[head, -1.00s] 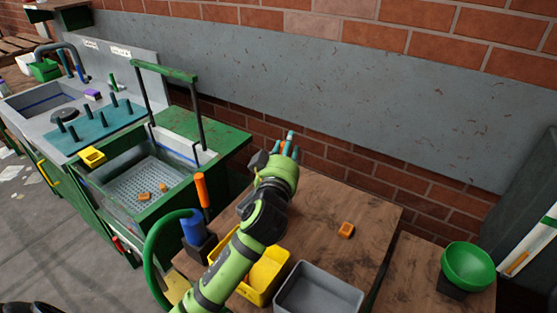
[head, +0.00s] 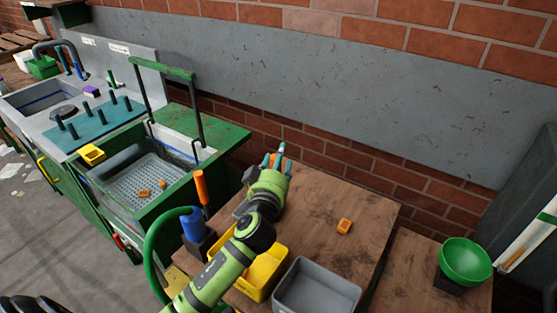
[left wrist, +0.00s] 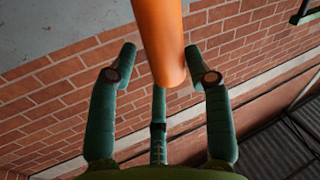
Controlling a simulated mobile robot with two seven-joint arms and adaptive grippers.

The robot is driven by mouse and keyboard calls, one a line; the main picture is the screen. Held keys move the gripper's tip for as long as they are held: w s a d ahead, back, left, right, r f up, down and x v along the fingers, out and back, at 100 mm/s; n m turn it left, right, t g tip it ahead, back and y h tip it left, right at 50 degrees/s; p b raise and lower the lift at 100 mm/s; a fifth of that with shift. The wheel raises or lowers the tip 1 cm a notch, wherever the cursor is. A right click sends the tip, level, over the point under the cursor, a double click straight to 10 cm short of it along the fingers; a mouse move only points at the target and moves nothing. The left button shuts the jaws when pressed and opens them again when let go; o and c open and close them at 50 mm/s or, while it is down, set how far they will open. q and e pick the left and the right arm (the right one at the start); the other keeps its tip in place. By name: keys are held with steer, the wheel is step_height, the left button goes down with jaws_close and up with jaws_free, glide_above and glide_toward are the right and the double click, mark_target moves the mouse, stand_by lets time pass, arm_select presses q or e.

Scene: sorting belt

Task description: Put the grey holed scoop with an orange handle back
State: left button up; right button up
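My left gripper (head: 277,158) is above the back of the wooden table, its teal fingers pointing up and away toward the wall. An orange handle shows between the fingers in the head view. In the left wrist view the orange handle (left wrist: 163,40) comes down between the gripper's fingers (left wrist: 160,65), which close in on both sides of it. A grey piece (head: 240,208) shows left of my wrist, mostly covered by my arm; I cannot tell if it is the holed scoop head. My right gripper is not in view.
Another orange handle (head: 200,187) stands upright by a blue cylinder (head: 193,227) and green hoop. A yellow bin (head: 275,262) and grey bin (head: 318,290) stand in front. An orange block (head: 344,226) lies on bare wood (head: 355,200). A green bowl (head: 465,262) is at right.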

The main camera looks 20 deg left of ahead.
arm_select(q)
steer(key=shift+r, duration=0.1)
steer(key=b+v, duration=0.3)
steer(key=v, duration=0.9)
